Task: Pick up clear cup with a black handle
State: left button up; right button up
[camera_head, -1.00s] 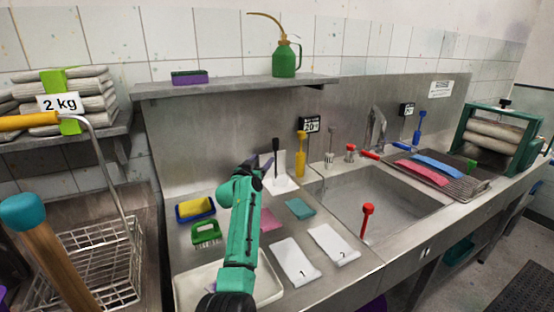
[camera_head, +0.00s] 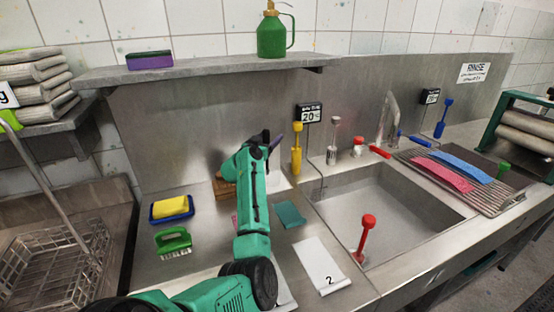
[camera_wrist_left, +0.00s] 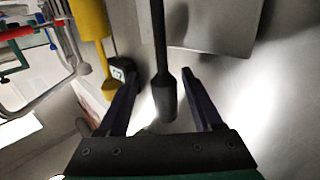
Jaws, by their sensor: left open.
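My left gripper (camera_head: 270,143) reaches over the counter toward the back panel, left of the yellow-handled tool (camera_head: 297,158). In the left wrist view its open jaws (camera_wrist_left: 165,108) stand on either side of a black handle (camera_wrist_left: 163,95), with a gap visible on both sides. The handle has a thick end near the jaws and a thin shaft running to the top of the picture. In the head view the handle is hidden behind my arm and gripper. I cannot make out the clear cup itself in either view. My right gripper is not in view.
The yellow tool also shows close beside the jaws in the left wrist view (camera_wrist_left: 92,45). A sink (camera_head: 400,205) lies to the right. A shelf (camera_head: 210,70) runs above.

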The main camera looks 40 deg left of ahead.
aim_at(264, 136)
pick_arm(q)
jog(key=s+r, duration=0.1)
jog(key=s, duration=0.1)
jog(key=shift+s+d+r, duration=0.1)
jog(key=shift+s+r, duration=0.25)
grip_shut()
jog(key=shift+w+f, duration=0.1)
jog(key=shift+w, duration=0.1)
jog(key=shift+w+f, duration=0.15)
jog(key=shift+w, duration=0.1)
jog(key=shift+f, duration=0.1)
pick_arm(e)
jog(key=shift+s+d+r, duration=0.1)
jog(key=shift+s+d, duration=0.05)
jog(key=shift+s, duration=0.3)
pick_arm(q)
jog(key=shift+d+f, duration=0.1)
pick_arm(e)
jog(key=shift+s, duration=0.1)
